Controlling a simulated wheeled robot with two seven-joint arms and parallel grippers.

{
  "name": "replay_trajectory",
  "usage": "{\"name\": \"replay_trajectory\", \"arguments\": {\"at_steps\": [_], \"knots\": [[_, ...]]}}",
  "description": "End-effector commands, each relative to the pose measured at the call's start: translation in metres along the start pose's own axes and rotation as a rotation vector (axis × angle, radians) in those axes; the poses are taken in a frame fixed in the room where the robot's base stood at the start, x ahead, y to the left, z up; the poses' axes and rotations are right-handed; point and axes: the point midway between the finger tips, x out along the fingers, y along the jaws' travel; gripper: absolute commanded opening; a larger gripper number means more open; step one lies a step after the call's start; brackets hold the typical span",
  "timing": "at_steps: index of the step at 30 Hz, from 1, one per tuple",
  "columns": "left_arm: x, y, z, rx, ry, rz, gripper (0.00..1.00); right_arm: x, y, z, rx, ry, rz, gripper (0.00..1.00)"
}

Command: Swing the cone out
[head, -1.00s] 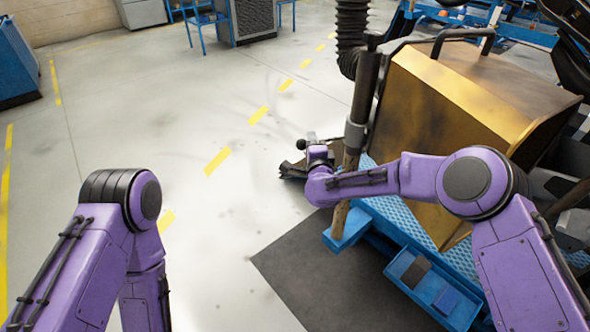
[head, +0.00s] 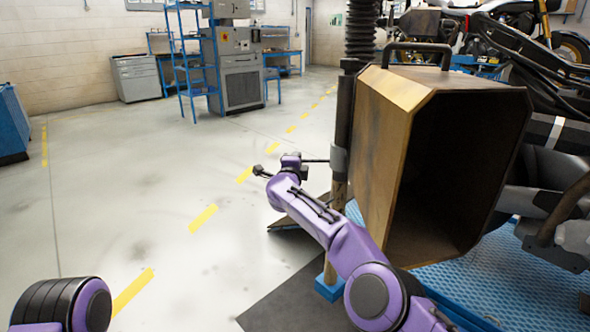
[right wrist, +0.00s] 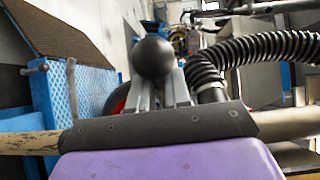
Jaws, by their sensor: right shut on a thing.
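The cone (head: 376,160) is a large brass-coloured box-shaped hood with a dark open mouth and a top handle, in the right half of the head view. It hangs beside an upright post (head: 344,115) under a black ribbed hose (head: 360,28). The hose also shows in the right wrist view (right wrist: 262,47). My right gripper (right wrist: 160,88) is shut on a handle with a black ball end (right wrist: 153,57). In the head view it is left of the post, where a thin dark bar reaches the post. My left gripper is out of view.
A blue checkered platform (head: 470,284) lies under the cone, with a dark mat (head: 290,302) before it. Motorcycle parts (head: 565,195) crowd the right side. A blue shelf rack (head: 193,55) and grey cabinet (head: 136,78) stand far back.

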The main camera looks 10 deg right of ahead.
Motion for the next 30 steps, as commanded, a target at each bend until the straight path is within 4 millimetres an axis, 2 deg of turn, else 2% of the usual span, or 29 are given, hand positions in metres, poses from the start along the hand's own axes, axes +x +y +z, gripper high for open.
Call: {"name": "replay_trajectory", "arguments": {"at_steps": [11, 12, 13, 14, 23, 30], "knots": [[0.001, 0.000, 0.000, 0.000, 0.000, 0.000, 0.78, -0.001, 0.002, 0.001, 0.002, 0.000, 0.004, 0.00], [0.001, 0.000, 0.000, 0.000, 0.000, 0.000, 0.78, -0.001, 0.002, 0.001, 0.002, 0.000, 0.004, 0.24], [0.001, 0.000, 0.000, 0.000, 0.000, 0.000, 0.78, -0.001, 0.002, 0.001, 0.002, 0.000, 0.004, 0.34], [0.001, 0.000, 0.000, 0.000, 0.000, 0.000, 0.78, -0.001, 0.002, 0.001, 0.002, 0.001, 0.004, 0.37], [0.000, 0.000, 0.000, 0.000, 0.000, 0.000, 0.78, -0.001, 0.000, -0.001, 0.002, 0.003, 0.003, 0.37], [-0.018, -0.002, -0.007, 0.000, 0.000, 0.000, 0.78, -0.013, -0.008, 0.008, -0.002, -0.007, 0.001, 0.37]]}}
